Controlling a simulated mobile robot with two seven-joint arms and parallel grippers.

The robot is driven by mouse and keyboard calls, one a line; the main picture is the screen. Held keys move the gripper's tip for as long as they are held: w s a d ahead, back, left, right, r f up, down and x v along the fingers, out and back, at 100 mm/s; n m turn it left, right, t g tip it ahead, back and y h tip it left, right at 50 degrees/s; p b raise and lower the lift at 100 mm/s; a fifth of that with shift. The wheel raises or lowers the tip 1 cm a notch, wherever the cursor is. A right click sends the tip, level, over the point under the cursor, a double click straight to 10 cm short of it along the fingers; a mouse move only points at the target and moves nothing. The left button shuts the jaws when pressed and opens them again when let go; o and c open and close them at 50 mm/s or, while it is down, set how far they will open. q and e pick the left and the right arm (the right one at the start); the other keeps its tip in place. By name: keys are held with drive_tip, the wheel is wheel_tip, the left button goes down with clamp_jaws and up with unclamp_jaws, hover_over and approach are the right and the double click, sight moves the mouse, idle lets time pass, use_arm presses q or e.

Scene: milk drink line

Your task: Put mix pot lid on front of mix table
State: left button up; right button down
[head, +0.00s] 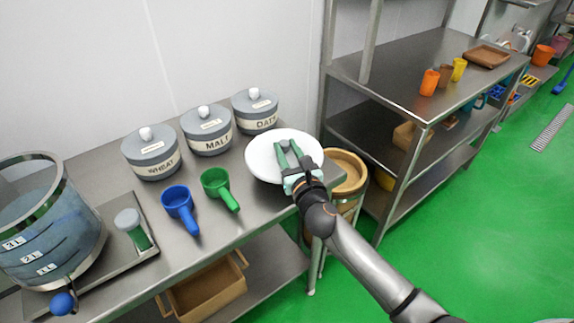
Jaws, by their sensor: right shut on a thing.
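The mix pot lid (262,161) is a white round disc at the right end of the steel mix table (150,218). My right gripper (289,155) comes in from the lower right and is shut on the lid at its middle, with the fingers over its top. The lid looks level and overlaps the table's right edge in the picture. I cannot tell whether it touches the table top. The clear mix pot (45,235) with a steel rim and volume labels stands at the left. My left gripper is not in view.
Jars marked wheat (152,164), malt (207,140) and oats (255,117) line the wall side. A blue scoop (178,201), a green scoop (215,182) and a green-handled tool (130,223) lie nearer the front. A wooden barrel (347,180) stands right of the table, beside a shelf rack (400,75).

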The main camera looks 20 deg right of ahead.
drive_tip(key=shift+w+d+f+b, duration=0.2)
drive_tip(key=shift+w+f+b, duration=0.2)
drive_tip(key=shift+w+f, duration=0.35)
wheel_tip(320, 180, down, 3)
drive_tip(key=shift+r+b, duration=0.1)
drive_tip(key=shift+b, duration=0.7)
drive_tip(key=shift+f, duration=0.3)
drive_tip(key=shift+r, duration=0.1)
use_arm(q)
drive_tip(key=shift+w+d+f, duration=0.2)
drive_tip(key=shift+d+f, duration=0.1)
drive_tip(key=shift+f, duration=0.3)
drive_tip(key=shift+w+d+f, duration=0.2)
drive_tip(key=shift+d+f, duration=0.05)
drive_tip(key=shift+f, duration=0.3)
use_arm(e)
drive_tip(key=c, duration=0.6)
unclamp_jaws()
drive_tip(key=shift+f, duration=0.2)
drive_tip(key=shift+o, duration=0.2)
drive_tip(key=shift+r, duration=0.1)
